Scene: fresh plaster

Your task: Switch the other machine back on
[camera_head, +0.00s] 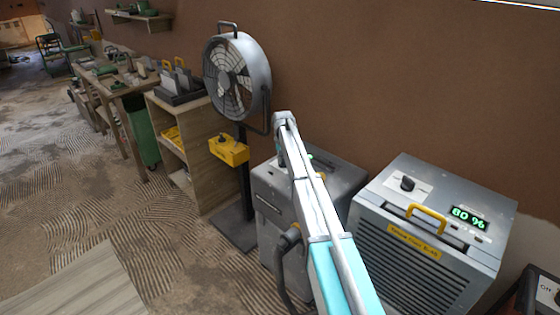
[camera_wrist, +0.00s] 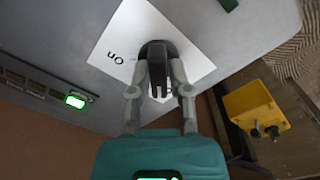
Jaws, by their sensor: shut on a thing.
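A grey machine (camera_head: 270,190) stands beside the fan, partly hidden behind my arm in the head view. In the wrist view its grey top (camera_wrist: 220,40) carries a white plate (camera_wrist: 122,32) with the word "On" readable. My gripper (camera_wrist: 158,68) is shut on the black knob (camera_wrist: 155,50) in the middle of that plate. The knob's pointing direction is hard to tell, and part of the plate is hidden by the fingers. A small green display (camera_wrist: 76,101) is lit on this machine; its text is unreadable. My gripper is hidden behind my arm in the head view.
A second grey machine (camera_head: 425,285) at right has a black knob (camera_head: 407,184), a yellow handle (camera_head: 427,217) and a lit "80 %" display (camera_head: 469,217). A fan (camera_head: 237,78) with a yellow box (camera_head: 229,150) stands close left. The wall (camera_head: 390,80) is behind.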

